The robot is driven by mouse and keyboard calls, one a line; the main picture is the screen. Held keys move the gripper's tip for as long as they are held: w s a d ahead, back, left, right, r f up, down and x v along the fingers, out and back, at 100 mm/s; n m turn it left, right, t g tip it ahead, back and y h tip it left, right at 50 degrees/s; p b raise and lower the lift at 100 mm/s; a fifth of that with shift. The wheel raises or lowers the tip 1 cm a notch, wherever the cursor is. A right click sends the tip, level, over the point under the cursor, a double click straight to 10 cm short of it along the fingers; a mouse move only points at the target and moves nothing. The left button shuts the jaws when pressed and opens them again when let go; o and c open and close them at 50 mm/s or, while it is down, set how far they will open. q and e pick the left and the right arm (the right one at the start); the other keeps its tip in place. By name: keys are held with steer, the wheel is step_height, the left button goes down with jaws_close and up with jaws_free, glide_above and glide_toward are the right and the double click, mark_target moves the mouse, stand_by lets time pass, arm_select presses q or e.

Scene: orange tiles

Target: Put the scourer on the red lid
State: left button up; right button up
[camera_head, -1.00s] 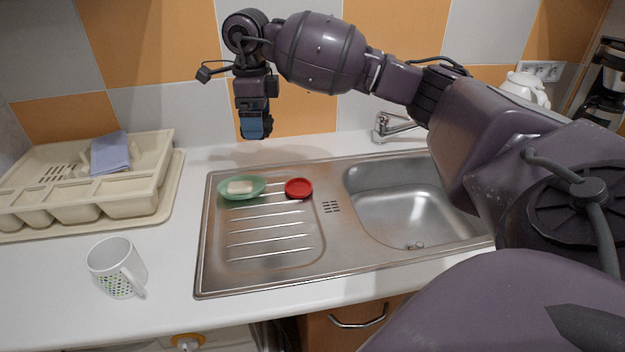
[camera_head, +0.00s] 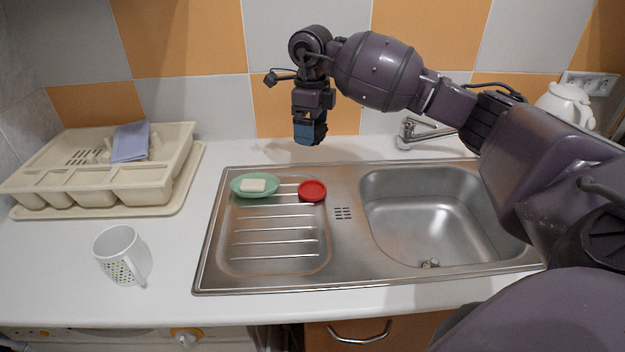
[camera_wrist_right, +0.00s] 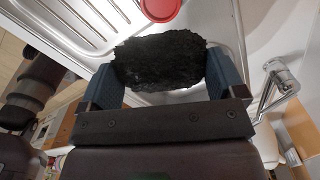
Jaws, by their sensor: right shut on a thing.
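My right gripper (camera_head: 309,141) hangs pointing down above the back edge of the sink unit, behind the red lid. In the right wrist view, the gripper (camera_wrist_right: 165,85) is shut on a dark, rough scourer (camera_wrist_right: 160,60), held between its two blue fingers. The scourer is hidden in the head view. The red lid (camera_head: 312,191) lies on the drainboard, just right of a green dish; it also shows in the right wrist view (camera_wrist_right: 160,8), cut by the top edge, beyond the scourer and apart from it. My left gripper is not in view.
The green dish (camera_head: 241,191) with a pale soap bar (camera_head: 253,185) stands beside the lid. The sink basin (camera_head: 430,220) and tap (camera_head: 412,132) are to the right. A beige dish rack (camera_head: 100,185) and a white mug (camera_head: 122,255) are at left. The ribbed drainboard front is clear.

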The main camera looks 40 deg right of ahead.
mark_target(312, 188)
step_height(312, 188, down, 15)
steer(key=shift+r+b, duration=0.2)
steer(key=shift+b, duration=0.15)
stand_by(0.3)
steer(key=shift+f, duration=0.15)
steer(key=o, duration=0.7)
step_height(312, 188, up, 12)
steer(key=shift+r, duration=0.2)
stand_by(0.4)
